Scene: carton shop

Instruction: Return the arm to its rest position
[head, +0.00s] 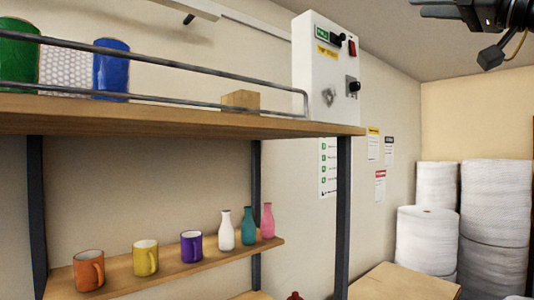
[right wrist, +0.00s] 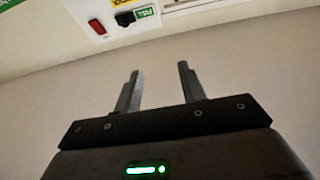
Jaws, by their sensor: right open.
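My right gripper (head: 428,8) is at the top right of the head view, partly cut off by the frame edge. In the right wrist view my right gripper (right wrist: 157,70) is open, with its two fingers apart and nothing between them. Beyond the fingers is a plain wall. A white control box (head: 325,75) stands at the right end of the upper shelf, apart from the gripper and to its left. The control box (right wrist: 85,12) also shows upside down at the top of the right wrist view, with its red switch (right wrist: 98,27). My left gripper is not in view.
The wooden upper shelf (head: 180,118) has a metal rail and holds green and blue rolls and a small wooden block (head: 240,100). The lower shelf (head: 180,265) holds mugs and bottles. White rolls (head: 427,240) stand at the right. Space around the right gripper looks clear.

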